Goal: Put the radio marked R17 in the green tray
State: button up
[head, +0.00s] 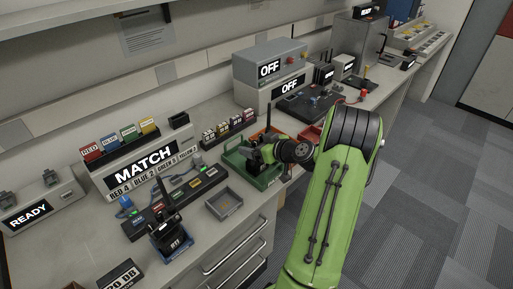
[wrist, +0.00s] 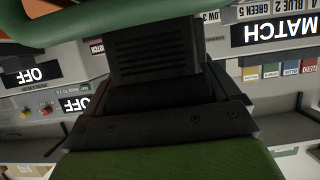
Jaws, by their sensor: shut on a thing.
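My gripper (head: 268,152) is over the green tray (head: 238,166), shut on a dark radio (head: 254,156). A thin black antenna rises above the tray beside the gripper. The wrist view, upside down, shows a black ribbed body (wrist: 155,45) at the dark jaws (wrist: 160,80); a green edge runs across the top. The mark on the held radio is not legible. Its lower part is in or just above the tray; whether it touches the floor cannot be told.
A grey tray (head: 224,204) lies left of and in front of the green tray. A red tray (head: 310,134) is to its right. A MATCH sign box (head: 145,165), a charger strip and OFF boxes (head: 270,67) line the back of the bench. Drawers are below.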

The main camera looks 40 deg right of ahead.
jog(key=shift+f, duration=0.15)
jog(key=o, duration=1.1)
